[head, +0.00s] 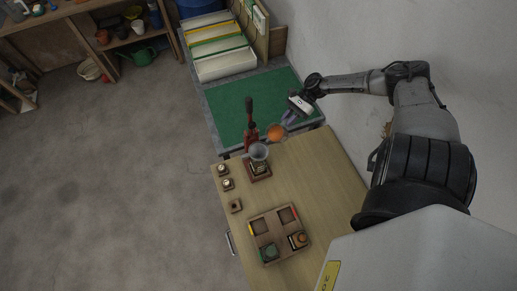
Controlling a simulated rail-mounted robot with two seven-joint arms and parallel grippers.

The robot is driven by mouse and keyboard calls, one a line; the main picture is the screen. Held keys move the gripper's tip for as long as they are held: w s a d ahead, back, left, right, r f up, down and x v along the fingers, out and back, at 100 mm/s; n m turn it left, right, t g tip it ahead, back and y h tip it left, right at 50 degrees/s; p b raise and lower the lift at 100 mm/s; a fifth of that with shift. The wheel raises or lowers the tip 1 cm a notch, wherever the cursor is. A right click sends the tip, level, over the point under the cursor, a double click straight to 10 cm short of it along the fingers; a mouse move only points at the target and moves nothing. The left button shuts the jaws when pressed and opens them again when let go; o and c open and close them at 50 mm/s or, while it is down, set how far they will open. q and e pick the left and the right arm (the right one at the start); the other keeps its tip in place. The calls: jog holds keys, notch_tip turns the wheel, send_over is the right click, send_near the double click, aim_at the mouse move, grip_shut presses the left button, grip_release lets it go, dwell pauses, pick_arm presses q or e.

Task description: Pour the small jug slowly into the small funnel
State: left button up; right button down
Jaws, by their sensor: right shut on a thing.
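My right gripper (287,119) reaches in from the right over the far end of the wooden table. It is shut on an orange rounded vessel (276,132), which appears to be the small jug. The jug is up and to the right of the funnel (259,151), apart from it in the picture. The funnel is pale and clear and sits over a small glass vessel in a brown wooden holder (258,175). The jug's contents and exact tilt are too small to tell. My left gripper is not in view.
A red hand tool with a dark handle (250,125) stands just behind the funnel. Small wooden blocks (235,206) line the table's left edge. A divided wooden tray (263,214) holds a green and an orange item. The table's right side (322,178) is clear. A green mat (235,100) lies beyond.

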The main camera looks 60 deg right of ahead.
aim_at(282, 123)
jog(key=shift+w+a+r+p, duration=0.1)
jog(key=shift+a+r+p, duration=0.1)
jog(key=shift+r+p, duration=0.1)
jog(key=shift+w+a+r+h+p, duration=0.2)
jog(key=shift+a+h+p, duration=0.1)
jog(key=shift+p, duration=0.15)
jog(key=shift+a+r+g+h+p, duration=0.3)
jog(key=shift+r+h+p, duration=0.1)
jog(key=shift+p, duration=0.25)
jog(key=shift+w+a+r+p, duration=0.15)
jog(key=shift+r+p, duration=0.1)
jog(key=shift+p, duration=0.15)
dwell(0.4)
jog(key=shift+r+h, duration=0.1)
jog(key=shift+h, duration=0.2)
jog(key=shift+a+r, duration=0.1)
jog(key=shift+a, duration=0.05)
jog(key=shift+w+a+r+g+h+p, duration=0.2)
jog(key=shift+r+g+h+p, duration=0.1)
jog(key=shift+h+p, duration=0.2)
jog(key=shift+a+r, duration=0.15)
dwell(0.4)
jog(key=shift+a+r+g+h, duration=0.15)
jog(key=shift+r+g+h, duration=0.15)
jog(key=shift+h, duration=0.2)
